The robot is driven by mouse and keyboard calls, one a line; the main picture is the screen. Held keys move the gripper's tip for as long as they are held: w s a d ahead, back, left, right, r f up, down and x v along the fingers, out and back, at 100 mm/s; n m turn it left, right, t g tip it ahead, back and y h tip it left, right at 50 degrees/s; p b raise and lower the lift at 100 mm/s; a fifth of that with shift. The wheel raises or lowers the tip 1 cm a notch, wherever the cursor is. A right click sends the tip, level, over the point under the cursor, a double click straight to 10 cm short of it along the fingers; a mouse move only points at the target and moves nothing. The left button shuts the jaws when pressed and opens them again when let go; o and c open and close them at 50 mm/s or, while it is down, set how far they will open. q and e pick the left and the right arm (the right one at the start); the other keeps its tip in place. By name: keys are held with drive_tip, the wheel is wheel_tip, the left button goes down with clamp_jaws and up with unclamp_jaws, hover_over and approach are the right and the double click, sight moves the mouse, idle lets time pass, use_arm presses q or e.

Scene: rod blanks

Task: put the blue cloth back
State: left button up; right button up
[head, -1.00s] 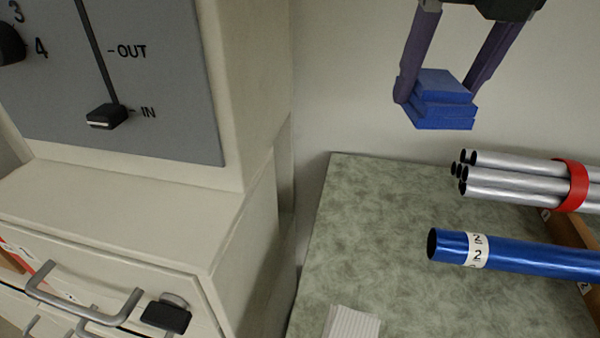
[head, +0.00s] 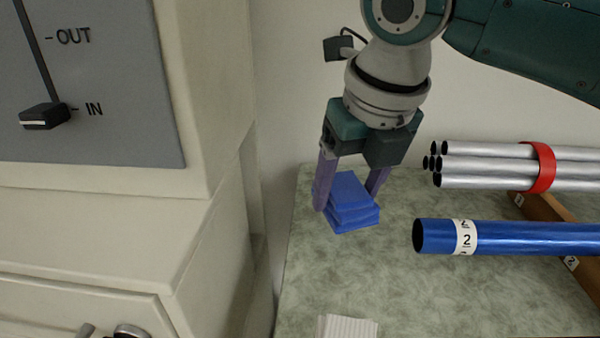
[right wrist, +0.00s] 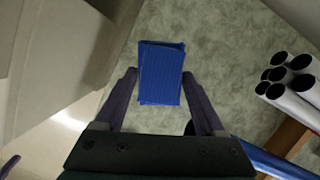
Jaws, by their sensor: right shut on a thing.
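The blue cloth (head: 352,205) is a folded, layered block between the purple fingers of my right gripper (head: 350,192). The gripper is shut on it, pointing down at the far left part of the green mottled worktop (head: 330,270). I cannot tell whether the cloth touches the worktop. In the right wrist view the cloth (right wrist: 161,73) sits between the fingertips (right wrist: 160,80), with the worktop behind it.
A blue tube labelled 2 (head: 520,238) and a bundle of silver tubes (head: 480,165) with a red band (head: 541,167) lie right of the cloth on a wooden rack (head: 550,220). A white ribbed pad (head: 347,327) lies in front. A cream machine (head: 215,130) stands left.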

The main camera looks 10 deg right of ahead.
wheel_tip(320, 180, down, 4)
drive_tip(key=shift+f+b, duration=0.15)
drive_tip(key=shift+b, duration=0.4)
drive_tip(key=o, duration=1.2)
drive_tip(key=shift+c, duration=0.2)
drive_tip(key=shift+s+r, duration=0.1)
drive_tip(key=shift+r, duration=0.3)
drive_tip(key=p+v, duration=0.3)
drive_tip(key=v, duration=0.7)
drive_tip(key=shift+p, duration=0.3)
drive_tip(key=shift+s+r, duration=0.25)
drive_tip(key=shift+r, duration=0.4)
